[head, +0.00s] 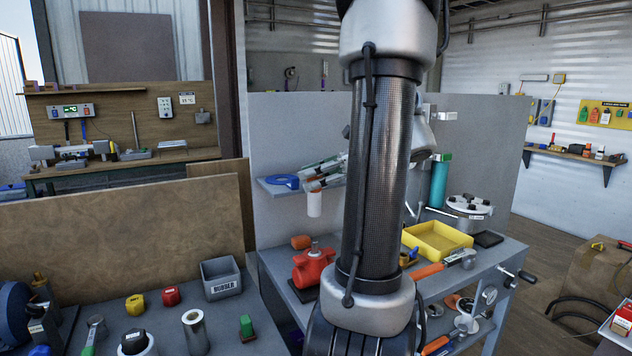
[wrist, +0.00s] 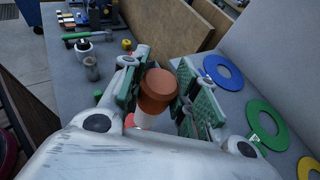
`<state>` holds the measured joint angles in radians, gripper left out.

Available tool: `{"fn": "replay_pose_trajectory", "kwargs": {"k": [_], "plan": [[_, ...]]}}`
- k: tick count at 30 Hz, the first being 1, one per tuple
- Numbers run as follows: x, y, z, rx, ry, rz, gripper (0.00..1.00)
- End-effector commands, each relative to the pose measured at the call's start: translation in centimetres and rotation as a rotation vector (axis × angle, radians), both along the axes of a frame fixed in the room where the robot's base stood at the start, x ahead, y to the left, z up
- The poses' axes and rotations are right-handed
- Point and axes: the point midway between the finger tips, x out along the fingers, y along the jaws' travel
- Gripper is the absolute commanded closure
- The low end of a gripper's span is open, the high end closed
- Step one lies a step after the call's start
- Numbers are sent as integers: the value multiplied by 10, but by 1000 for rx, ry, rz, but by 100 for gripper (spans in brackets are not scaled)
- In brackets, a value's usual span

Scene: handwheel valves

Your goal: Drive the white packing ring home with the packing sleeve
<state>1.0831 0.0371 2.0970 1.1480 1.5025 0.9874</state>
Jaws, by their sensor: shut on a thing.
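My gripper (head: 324,178) is raised above the grey bench, and its fingers are shut on the packing sleeve (wrist: 158,92). In the wrist view the sleeve shows a brown, rounded top between the green finger pads, with a white part below it. In the head view its white lower part (head: 314,204) hangs roughly upright beneath the fingers. A red valve body (head: 312,270) with a grey stem stands on the bench below, apart from the sleeve. The white packing ring cannot be made out in either view.
An orange piece (head: 300,242) lies behind the valve. A yellow tray (head: 437,242) and orange-handled tool (head: 428,271) are to the right. A grey bin (head: 221,279) and a metal tube (head: 196,332) stand left. A shelf with a blue ring (head: 284,181) is behind my gripper.

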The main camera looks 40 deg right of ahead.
Motion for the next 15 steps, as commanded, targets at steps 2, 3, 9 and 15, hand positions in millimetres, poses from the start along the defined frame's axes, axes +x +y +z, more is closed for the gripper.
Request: {"fn": "replay_pose_trajectory", "kwargs": {"k": [2, 3, 9, 15], "plan": [[0, 0, 0, 0, 0, 0, 95], [0, 0, 0, 0, 0, 0, 95], [0, 0, -5, 1, 1, 0, 95], [0, 0, -24, 3, 1, 0, 95]]}}
